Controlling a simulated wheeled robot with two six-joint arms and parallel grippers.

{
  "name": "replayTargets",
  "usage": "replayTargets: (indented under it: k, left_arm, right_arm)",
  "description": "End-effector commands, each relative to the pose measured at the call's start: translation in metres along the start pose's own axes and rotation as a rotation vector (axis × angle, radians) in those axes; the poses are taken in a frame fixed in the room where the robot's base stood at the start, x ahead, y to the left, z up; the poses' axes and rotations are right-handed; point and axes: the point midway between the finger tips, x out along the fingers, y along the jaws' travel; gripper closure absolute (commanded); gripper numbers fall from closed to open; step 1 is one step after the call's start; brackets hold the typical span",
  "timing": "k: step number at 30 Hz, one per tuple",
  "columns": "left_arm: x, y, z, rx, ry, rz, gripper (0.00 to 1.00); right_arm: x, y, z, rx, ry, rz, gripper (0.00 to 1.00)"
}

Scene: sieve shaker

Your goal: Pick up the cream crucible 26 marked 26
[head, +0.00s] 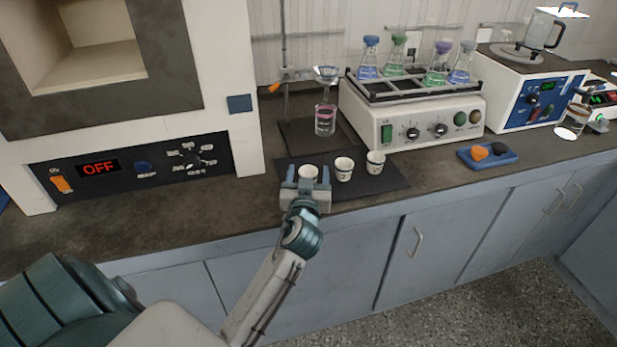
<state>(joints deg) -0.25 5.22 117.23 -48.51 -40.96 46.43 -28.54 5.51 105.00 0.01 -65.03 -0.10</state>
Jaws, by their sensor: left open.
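Three small cream crucibles stand upright in a row on a dark mat (388,195): a left one (308,171), a middle one (344,169) and a right one (375,162). The middle and right ones show dark marks, too small to read, so I cannot tell which is crucible 26. The gripper body hides the lower front of that crucible. I cannot tell whether the fingers touch it. My right gripper is not in view.
A furnace (215,100) with an OFF display stands at the left. Behind the mat are a stand with a funnel and a beaker of pink liquid (325,120), and a shaker (415,125) carrying several flasks. A blue tray (487,157) lies at the right.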

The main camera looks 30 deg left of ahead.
Motion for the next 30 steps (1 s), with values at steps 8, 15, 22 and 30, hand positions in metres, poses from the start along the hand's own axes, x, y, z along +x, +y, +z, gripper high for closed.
replayTargets:
  k: [8,15,22,30]
  left_arm:
    - [0.0084,-0.0002,0.0004,-0.001,0.0,0.0,0.35]
    - [0.0082,-0.0002,0.0004,-0.001,0.0,0.0,0.72]
    - [0.008,-0.0002,0.0003,-0.001,0.0,0.0,0.83]
    - [0.0081,-0.0002,-0.0094,-0.003,0.001,0.0,0.83]
  right_arm:
    - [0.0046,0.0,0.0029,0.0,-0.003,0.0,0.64]
    - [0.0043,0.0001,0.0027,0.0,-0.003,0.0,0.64]
    - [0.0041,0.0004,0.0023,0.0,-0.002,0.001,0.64]
    - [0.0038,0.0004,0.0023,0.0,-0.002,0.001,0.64]
